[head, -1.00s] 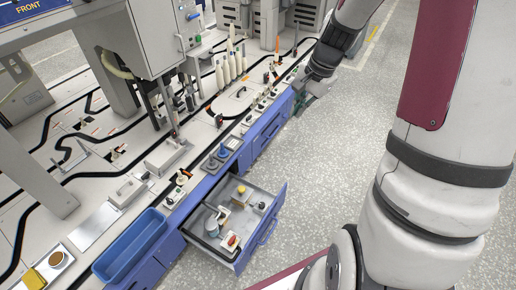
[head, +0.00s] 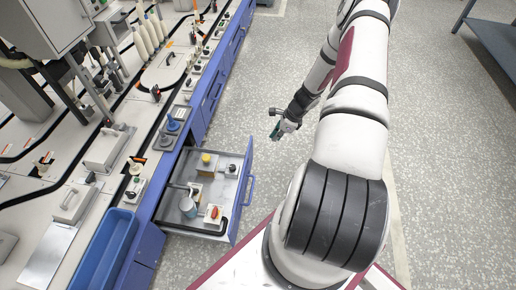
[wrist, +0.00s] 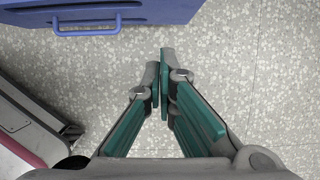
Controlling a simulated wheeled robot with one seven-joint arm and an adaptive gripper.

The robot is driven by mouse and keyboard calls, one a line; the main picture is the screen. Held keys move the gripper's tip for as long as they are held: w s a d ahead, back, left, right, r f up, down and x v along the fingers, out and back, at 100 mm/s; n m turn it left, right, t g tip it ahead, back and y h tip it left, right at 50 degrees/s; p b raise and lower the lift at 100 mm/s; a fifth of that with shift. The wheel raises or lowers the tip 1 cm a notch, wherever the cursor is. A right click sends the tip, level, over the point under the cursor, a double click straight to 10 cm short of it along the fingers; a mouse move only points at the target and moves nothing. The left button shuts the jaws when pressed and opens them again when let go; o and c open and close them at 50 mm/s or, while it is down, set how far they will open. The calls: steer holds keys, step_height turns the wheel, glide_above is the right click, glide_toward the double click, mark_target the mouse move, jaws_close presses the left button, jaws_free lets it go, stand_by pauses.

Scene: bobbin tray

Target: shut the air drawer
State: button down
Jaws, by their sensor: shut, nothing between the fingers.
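The air drawer (head: 224,210) stands pulled out from the blue front of the long machine in the head view. Its blue front panel has a handle (head: 246,205) on the outside. Inside lie a grey cup, small blocks with a yellow knob and a red-orange part, and a black fitting. My gripper (head: 276,134) is shut and empty over the open floor, beyond and to the right of the drawer, apart from it. In the wrist view my gripper (wrist: 160,75) points over speckled floor; a blue panel with a handle (wrist: 87,25) shows at the top left.
Closed blue drawers (head: 207,105) run along the machine's front. A blue bin (head: 104,250) sits on the worktop at the lower left. The floor (head: 260,90) between the machine and my arm is clear. A blue-grey table (head: 490,40) stands at the far right.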

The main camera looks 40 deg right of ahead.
steer(key=w+a+f+b, duration=0.4)
steer(key=w+f, duration=0.2)
steer(key=f, duration=0.3)
steer(key=shift+a+b, duration=0.3)
steer(key=shift+a, duration=0.05)
steer(key=shift+w, duration=0.15)
